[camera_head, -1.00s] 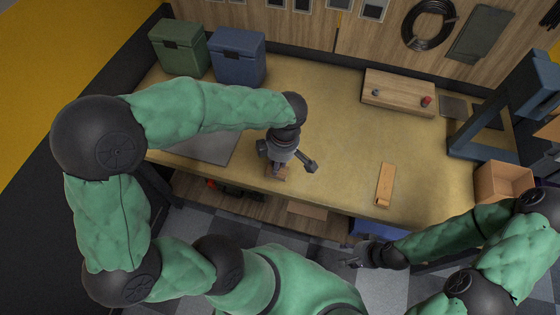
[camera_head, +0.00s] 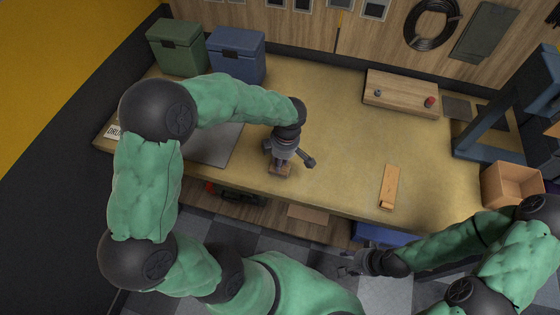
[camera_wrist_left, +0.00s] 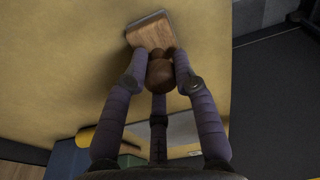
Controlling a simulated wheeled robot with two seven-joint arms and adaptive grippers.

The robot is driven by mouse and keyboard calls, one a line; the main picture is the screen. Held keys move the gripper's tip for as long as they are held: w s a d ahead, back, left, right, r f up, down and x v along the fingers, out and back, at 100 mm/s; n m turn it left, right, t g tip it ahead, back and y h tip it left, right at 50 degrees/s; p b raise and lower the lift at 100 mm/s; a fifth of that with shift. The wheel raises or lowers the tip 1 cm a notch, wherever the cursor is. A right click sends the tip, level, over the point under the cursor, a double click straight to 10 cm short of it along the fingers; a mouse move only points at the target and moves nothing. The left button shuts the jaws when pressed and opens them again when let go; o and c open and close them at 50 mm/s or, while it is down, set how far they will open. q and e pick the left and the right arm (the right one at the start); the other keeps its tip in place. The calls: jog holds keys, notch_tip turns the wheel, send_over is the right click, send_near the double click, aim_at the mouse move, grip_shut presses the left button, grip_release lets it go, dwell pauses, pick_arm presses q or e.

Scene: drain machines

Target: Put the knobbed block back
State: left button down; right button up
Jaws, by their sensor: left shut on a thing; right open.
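The knobbed block is a small wooden block (camera_wrist_left: 150,30) with a round brown knob (camera_wrist_left: 160,74). My left gripper (camera_head: 281,161) is shut on the knob, its fingers around it in the left wrist view. In the head view the block (camera_head: 280,171) shows just below the fingers, near the front edge of the workbench (camera_head: 330,150). I cannot tell whether it touches the bench top. My right gripper (camera_head: 347,263) is open and empty, in front of the bench over the floor.
A wooden box with a dark and a red knob (camera_head: 400,93) stands at the back right. A narrow wooden piece (camera_head: 389,187) lies front right. An open carton (camera_head: 512,183) and dark frame (camera_head: 500,110) stand right; green (camera_head: 178,48) and blue bins (camera_head: 237,55) back left. The bench middle is clear.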

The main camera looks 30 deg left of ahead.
aim_at(284, 168)
pick_arm(q)
jog(key=shift+r, duration=0.1)
jog(key=c, duration=1)
grip_release()
jog(key=shift+r, duration=0.3)
jog(key=r+p, duration=0.1)
jog(key=r, duration=0.2)
jog(key=d+r+p, duration=0.1)
jog(key=r, duration=0.3)
jog(key=r+p, duration=0.1)
jog(key=r, duration=0.3)
jog(key=shift+w+d+r+p, duration=0.15)
jog(key=shift+w+p, duration=0.15)
jog(key=shift+p, duration=0.05)
